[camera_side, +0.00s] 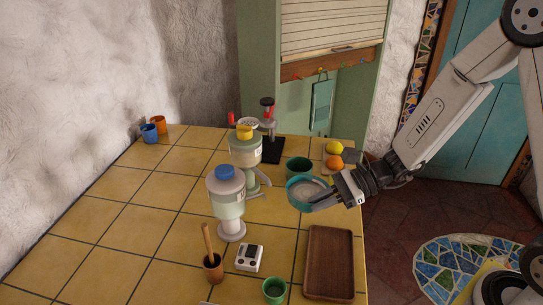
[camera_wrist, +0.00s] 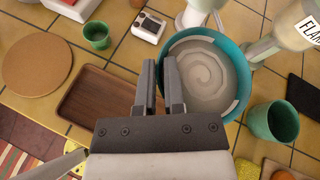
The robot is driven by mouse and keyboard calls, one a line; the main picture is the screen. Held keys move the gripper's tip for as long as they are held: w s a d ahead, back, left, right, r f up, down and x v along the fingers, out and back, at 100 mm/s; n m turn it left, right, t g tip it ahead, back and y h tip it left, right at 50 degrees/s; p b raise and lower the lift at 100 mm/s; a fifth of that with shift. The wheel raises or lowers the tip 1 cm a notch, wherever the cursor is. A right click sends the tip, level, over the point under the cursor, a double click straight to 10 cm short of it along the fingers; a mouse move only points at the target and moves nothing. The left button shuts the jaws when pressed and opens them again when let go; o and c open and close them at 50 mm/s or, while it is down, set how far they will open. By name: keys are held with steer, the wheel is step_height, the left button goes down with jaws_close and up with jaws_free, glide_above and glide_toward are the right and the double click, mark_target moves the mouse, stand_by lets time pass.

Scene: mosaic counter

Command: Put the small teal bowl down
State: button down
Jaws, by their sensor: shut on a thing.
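The small teal bowl (camera_side: 304,193) is in my gripper (camera_side: 329,196) at the right part of the counter in the side view. It has a pale grey inside with a spiral. In the wrist view the teal bowl (camera_wrist: 246,72) sits ahead of my gripper (camera_wrist: 161,72), with its near-left rim between the two fingers. The bowl is about level and appears to be above the tiles; how high I cannot tell. The fingers hide part of its rim.
A brown wooden tray (camera_side: 329,262) lies in front of the bowl. A darker green cup (camera_side: 298,167) stands behind it. A blue-lidded dispenser (camera_side: 227,205) and a yellow-lidded one (camera_side: 245,150) stand to the left. A small green cup (camera_side: 274,290) is near the front.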

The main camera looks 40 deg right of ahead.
steer(key=s+n+g, duration=0.5)
steer(key=s, duration=0.5)
steer(key=shift+s+d+f+g+y, duration=0.2)
steer(key=shift+d+g+y, duration=0.1)
steer(key=shift+d+g, duration=0.1)
steer(key=shift+r+m+t, duration=0.15)
steer(key=shift+m+t, duration=0.65)
steer(key=shift+f, duration=2)
steer(key=shift+f, duration=2)
steer(key=shift+f, duration=0.15)
